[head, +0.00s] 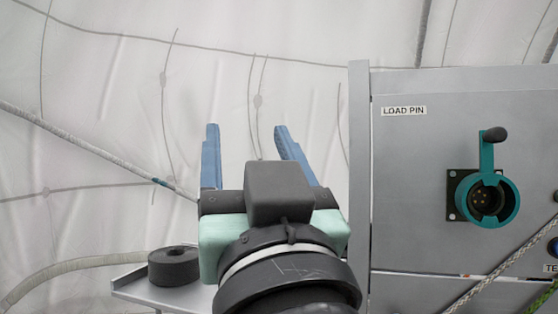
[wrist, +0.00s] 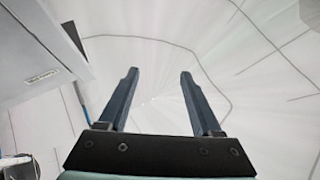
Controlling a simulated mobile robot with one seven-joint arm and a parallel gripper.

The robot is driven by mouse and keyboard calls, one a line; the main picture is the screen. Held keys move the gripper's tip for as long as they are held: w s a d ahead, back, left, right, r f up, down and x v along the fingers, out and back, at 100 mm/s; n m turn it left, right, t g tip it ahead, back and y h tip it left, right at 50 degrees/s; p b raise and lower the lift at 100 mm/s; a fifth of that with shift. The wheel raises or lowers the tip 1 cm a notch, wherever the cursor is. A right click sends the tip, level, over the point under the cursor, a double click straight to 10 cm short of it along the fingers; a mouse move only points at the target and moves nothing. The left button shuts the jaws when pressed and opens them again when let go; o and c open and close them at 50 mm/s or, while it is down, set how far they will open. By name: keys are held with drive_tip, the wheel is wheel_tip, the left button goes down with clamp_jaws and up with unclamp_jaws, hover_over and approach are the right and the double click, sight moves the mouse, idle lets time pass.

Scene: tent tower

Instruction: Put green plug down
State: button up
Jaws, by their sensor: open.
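My gripper (head: 246,150) is open, its two blue fingers spread wide with nothing between them. It points up and away at the white tent wall. In the wrist view my gripper (wrist: 158,80) also shows empty, with only tent fabric beyond the fingertips. No loose green plug can be made out in either view. A teal round socket (head: 513,203) with pins inside sits on the grey panel at the right, its teal lever with a black knob standing upright above it. The gripper is well left of this socket and apart from it.
The grey cabinet (head: 425,160) labelled "LOAD PIN" stands right of my gripper; it shows at left in the wrist view (wrist: 30,55). A black hollow cylinder (head: 174,267) rests on a grey shelf (head: 135,285) at lower left. Ropes (head: 500,272) cross the lower right.

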drive_tip(key=s+d+f+m+t+h, duration=0.1)
drive_tip(key=s+d+m+t+h, duration=0.1)
drive_tip(key=s+h, duration=0.4)
drive_tip(key=shift+s+d+f+m+t, duration=0.3)
drive_tip(key=shift+m+t, duration=0.1)
drive_tip(key=shift+t, duration=0.3)
